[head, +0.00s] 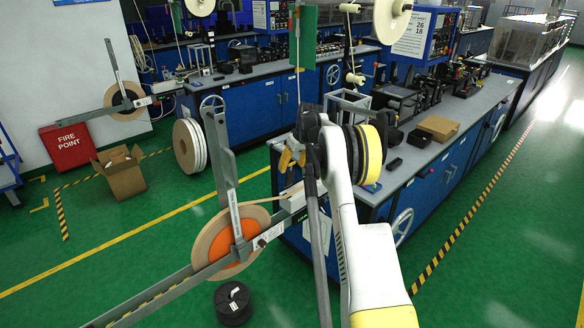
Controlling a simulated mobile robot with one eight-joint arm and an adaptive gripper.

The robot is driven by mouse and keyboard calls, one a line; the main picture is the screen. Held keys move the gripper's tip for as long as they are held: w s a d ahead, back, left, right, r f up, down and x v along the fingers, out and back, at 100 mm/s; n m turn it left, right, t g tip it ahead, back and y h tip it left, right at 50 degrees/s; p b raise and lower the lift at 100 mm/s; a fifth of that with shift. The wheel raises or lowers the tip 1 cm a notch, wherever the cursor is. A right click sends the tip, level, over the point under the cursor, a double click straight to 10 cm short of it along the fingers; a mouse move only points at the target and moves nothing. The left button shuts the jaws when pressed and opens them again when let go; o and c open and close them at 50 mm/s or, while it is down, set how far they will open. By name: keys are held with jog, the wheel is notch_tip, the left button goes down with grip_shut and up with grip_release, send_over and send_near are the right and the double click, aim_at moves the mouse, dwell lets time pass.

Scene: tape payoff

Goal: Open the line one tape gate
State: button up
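The near tape payoff has a tan tape reel (208,240) with an orange hub. It sits on a long grey bar (165,297) with yellow-black striping, which slopes up to the right. The bar's right end meets a pale box (293,199) at the corner of the blue bench, partly behind my arm. No line number is readable, so I cannot tell which gate is line one. My gripper (291,157), with yellowish fingertips, is above that box and appears apart from the bar. Its opening is unclear.
A similar payoff with reel (124,101) stands at the back left. A black spool (233,303) lies on the floor under the near bar. A cardboard box (121,177) and white reel (188,147) stand left. The blue bench (425,165) fills the right; green floor lies open at left.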

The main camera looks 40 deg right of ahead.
jog(key=shift+w+f, duration=0.2)
jog(key=shift+f, duration=0.1)
jog(key=v, duration=1.2)
